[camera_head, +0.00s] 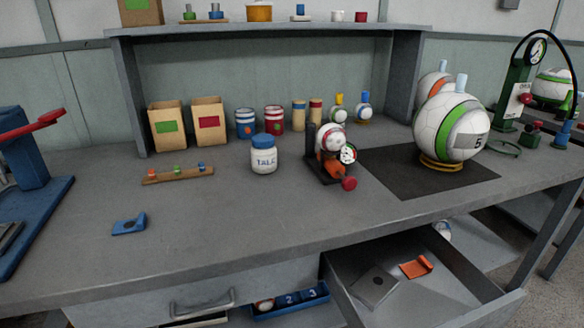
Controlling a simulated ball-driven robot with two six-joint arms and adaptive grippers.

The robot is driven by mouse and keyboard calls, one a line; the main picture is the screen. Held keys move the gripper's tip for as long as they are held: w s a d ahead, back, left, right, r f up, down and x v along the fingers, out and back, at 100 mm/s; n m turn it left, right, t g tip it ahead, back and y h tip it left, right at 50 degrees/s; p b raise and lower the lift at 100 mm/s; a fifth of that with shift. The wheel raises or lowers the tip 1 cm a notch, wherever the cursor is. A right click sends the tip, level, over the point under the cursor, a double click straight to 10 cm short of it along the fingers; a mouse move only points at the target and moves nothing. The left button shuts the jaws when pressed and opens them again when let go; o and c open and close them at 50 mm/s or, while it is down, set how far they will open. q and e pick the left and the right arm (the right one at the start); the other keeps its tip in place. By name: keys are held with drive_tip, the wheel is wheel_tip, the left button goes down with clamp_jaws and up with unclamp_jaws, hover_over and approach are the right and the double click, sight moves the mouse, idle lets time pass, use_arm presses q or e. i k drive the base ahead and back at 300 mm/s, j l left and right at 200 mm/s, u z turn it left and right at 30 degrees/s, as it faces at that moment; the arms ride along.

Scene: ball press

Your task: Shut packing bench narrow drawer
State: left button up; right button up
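The packing bench (235,215) is a long grey table. Under its right part a grey drawer (435,305) stands pulled well out toward me. Inside it lie a grey square plate (375,286) with a dark spot and an orange bent piece (417,266). The outer face and any handle of this open drawer are hidden. To its left, a wider drawer front (120,308) with a bar handle (202,303) looks flush with the bench. I see neither of my grippers.
A blue tray (290,302) with numbered compartments sits below the bench top, left of the open drawer. On the bench stand a talc jar (263,157), a small clamp with a ball (330,140) and a large ball (437,135) on a dark mat (405,186).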

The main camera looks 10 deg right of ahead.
sight(456, 294)
drive_tip(key=z, duration=1.55)
